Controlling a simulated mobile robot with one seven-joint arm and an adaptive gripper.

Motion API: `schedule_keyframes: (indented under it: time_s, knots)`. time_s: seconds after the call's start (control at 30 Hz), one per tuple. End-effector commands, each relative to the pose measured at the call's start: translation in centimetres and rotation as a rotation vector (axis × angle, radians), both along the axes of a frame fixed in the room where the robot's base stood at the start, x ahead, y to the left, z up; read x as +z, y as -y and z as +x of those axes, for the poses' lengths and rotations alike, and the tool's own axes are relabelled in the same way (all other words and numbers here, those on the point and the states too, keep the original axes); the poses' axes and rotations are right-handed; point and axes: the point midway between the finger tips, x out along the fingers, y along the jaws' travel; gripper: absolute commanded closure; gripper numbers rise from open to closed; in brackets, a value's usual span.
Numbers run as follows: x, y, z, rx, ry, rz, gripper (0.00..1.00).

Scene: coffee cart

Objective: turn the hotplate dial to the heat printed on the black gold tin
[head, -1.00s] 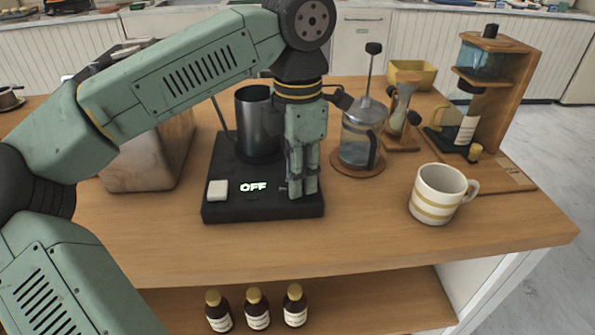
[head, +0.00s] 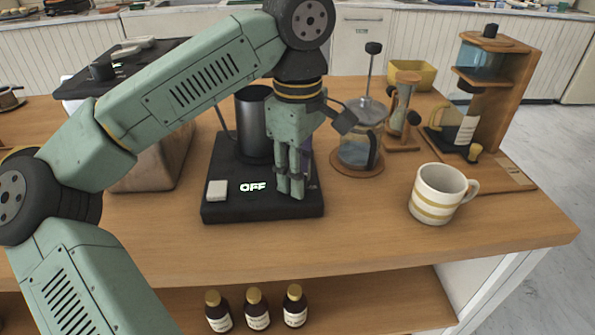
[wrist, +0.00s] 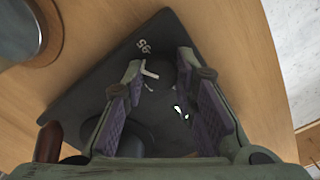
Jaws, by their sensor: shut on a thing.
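The black hotplate (head: 225,211) lies on the wooden cart with its front panel facing me. Its lit display (head: 253,187) reads OFF, with a pale square button (head: 217,190) to its left. My gripper (head: 291,190) points down over the panel's right end, right of the display. Its fingers hide most of the dial in the head view. In the wrist view the dark round dial (wrist: 187,70) shows between the fingertips, which are shut on it. I cannot make out a black gold tin in either view.
A dark metal pot (head: 250,110) stands on the hotplate behind my gripper. A French press (head: 357,150) stands close to the right, with a striped mug (head: 437,198) nearer the front. Small bottles (head: 257,312) stand on the lower shelf.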

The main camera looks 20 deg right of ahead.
Motion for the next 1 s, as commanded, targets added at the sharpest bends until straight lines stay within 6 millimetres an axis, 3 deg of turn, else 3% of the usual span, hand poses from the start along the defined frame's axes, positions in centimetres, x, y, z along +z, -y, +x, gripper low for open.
schedule_keyframes:
  time_s: [0.5,1.0]
  knots:
    - [0.04,0.02,-0.06,-0.411,0.0,-0.001,1.0]
    - [-0.01,-0.01,-0.05,-0.541,-0.001,0.002,1.0]
